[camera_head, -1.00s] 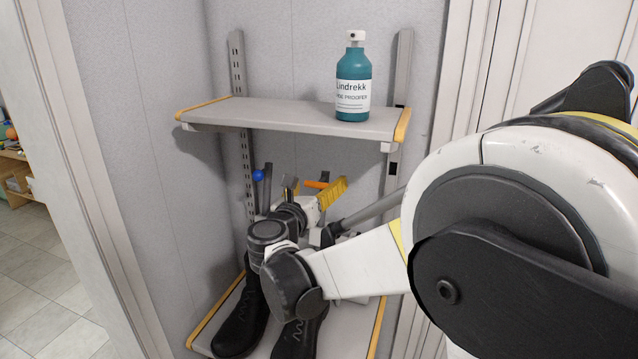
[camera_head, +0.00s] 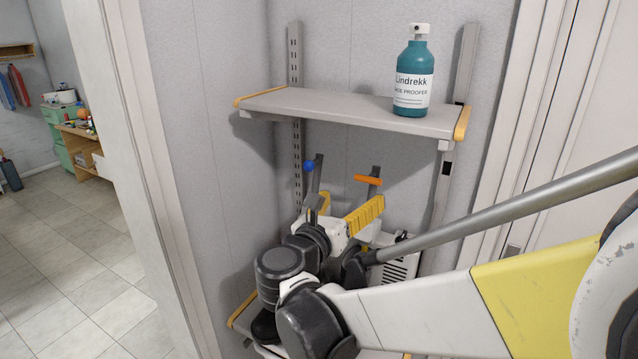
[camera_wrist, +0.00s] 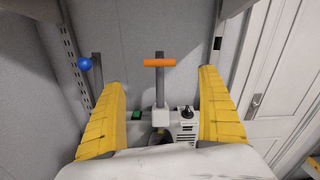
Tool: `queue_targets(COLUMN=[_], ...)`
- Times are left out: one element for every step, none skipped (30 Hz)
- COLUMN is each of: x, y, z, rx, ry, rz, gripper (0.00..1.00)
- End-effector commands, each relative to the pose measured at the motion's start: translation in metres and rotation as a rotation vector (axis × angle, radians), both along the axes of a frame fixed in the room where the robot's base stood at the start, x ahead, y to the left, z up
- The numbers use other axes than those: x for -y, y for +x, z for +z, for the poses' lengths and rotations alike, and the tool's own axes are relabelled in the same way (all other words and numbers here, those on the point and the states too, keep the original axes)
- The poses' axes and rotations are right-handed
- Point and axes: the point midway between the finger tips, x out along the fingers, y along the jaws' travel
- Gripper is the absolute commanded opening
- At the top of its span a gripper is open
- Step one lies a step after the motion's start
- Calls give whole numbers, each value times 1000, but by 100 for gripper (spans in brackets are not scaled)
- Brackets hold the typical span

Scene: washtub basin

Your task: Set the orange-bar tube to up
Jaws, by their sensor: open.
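The orange-bar tube is a grey upright stem (camera_wrist: 161,85) with a crosswise orange bar (camera_wrist: 160,62) on top, standing from a white-grey unit. The orange bar (camera_head: 368,180) also shows in the head view, below the upper shelf. A second grey tube with a blue ball (camera_wrist: 85,63) stands to its left; the blue ball (camera_head: 308,166) shows in the head view too. My gripper (camera_wrist: 162,80) is open and empty. Its yellow fingers appear on either side of the orange-bar tube in the wrist view; I cannot tell the depth between them. My arm hides much of the unit in the head view.
The unit carries a green button (camera_wrist: 136,115) and a black knob (camera_wrist: 187,112). A wall closes the left side; a white door (camera_wrist: 282,75) stands right.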

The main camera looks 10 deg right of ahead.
Motion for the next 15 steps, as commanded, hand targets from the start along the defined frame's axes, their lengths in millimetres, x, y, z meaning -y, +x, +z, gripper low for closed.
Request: queue_targets(x=[7, 13, 23, 32, 42, 56, 65, 74, 83, 88, 91, 93, 93, 91, 87], y=[-3, -6, -12, -17, -25, -37, -48, -60, -77, -91, -104, -122, -136, -149, -165], z=[-4, -7, -14, -21, -29, -42, -53, -64, -79, -91, -101, -115, -125, -134, -144], rx=[5, 10, 22, 34, 51, 79, 105, 137, 186, 226, 270, 332, 382, 433, 504], ry=[42, 90, 177, 260, 359, 512, 636, 768, 948, 1082, 1214, 1387, 1512, 1633, 1785], rz=[-8, -16, -30, -47, -70, -110, -147, -190, -258, -316, -376, -464, -536, -609, -711], gripper=[88, 88, 88, 88, 88, 88, 88, 88, 88, 88, 88, 88, 88, 88, 88])
